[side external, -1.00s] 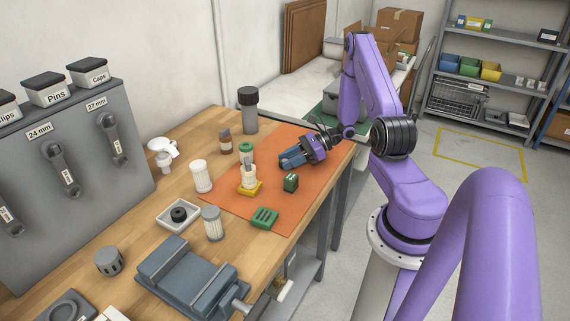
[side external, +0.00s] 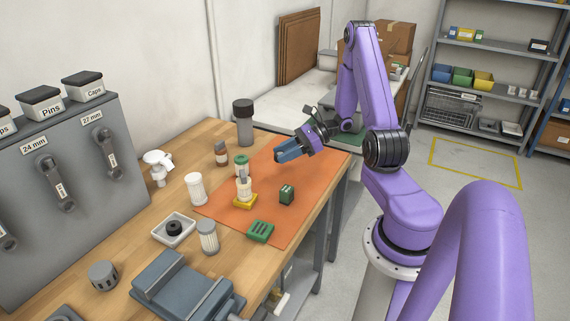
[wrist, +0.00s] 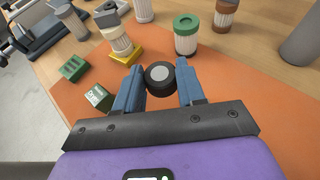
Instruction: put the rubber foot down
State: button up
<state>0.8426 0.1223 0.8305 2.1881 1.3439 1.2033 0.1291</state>
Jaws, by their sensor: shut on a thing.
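The rubber foot (wrist: 160,79) is a short black cylinder with a light grey disc at its centre. In the wrist view it sits between the tips of my gripper's blue fingers (wrist: 158,90), which are shut on it. In the side external view my gripper (side external: 287,152) is above the far part of the orange mat (side external: 305,168). The foot cannot be made out there.
A green block (side external: 287,194), a green slotted block (side external: 260,231) and a yellow base with a white part (side external: 245,201) stand on the mat. A white tray (side external: 161,238) holds a similar black round piece. A dark-capped bottle (side external: 244,128) stands behind. The mat's right part is clear.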

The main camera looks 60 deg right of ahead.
jog(key=shift+r, duration=1.55)
jog(key=w+a+m+t+h, duration=0.1)
jog(key=w, duration=0.3)
jog(key=w+a+m+h, duration=0.1)
jog(key=w+a, duration=0.1)
jog(key=w, duration=0.2)
jog(key=w+a+r+m+t+h, duration=0.1)
jog(key=w, duration=0.3)
jog(key=shift+a+m+t, duration=0.3)
jog(key=shift+a, duration=0.1)
jog(key=w+a+m+h, duration=0.2)
jog(key=w+a+h, duration=0.1)
jog(key=w+a, duration=0.1)
jog(key=m+t+h, duration=0.1)
jog(key=m+h, duration=0.2)
jog(key=h, duration=0.1)
send_over(187, 170)
notch_tip(187, 170, down, 7)
jog(key=shift+s+f, duration=0.15)
jog(key=shift+f, duration=0.05)
jog(key=shift+w+f, duration=0.2)
jog(key=shift+f, duration=0.1)
jog(key=shift+w+f, duration=0.1)
jog(key=shift+f, duration=1.45)
jog(key=shift+f, duration=0.1)
